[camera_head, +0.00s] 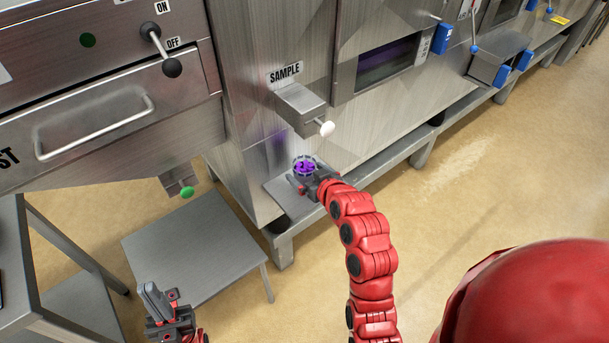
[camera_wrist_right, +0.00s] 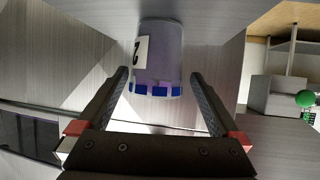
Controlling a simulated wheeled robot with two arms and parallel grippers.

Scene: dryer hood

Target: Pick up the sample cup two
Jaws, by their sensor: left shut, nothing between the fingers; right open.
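The sample cup two (camera_head: 305,164) is a round, clear-walled cup with purple contents, standing on the small ledge below the SAMPLE spout. In the right wrist view the cup (camera_wrist_right: 168,60) is pale violet with a white label marked 2 and blue blocks along its rim. My right gripper (camera_head: 308,180) is at the cup. In the right wrist view the open right fingers (camera_wrist_right: 159,76) stand on either side of the cup, with gaps on both sides. My left gripper (camera_head: 155,302) is shut and empty at the bottom left, far from the cup.
The SAMPLE spout (camera_head: 302,108) with a white knob juts out just above the cup. A metal side table (camera_head: 195,245) stands lower left. A green-knobbed valve (camera_head: 183,184) sticks out above it. A long low rail (camera_head: 385,150) runs along the machine to the right.

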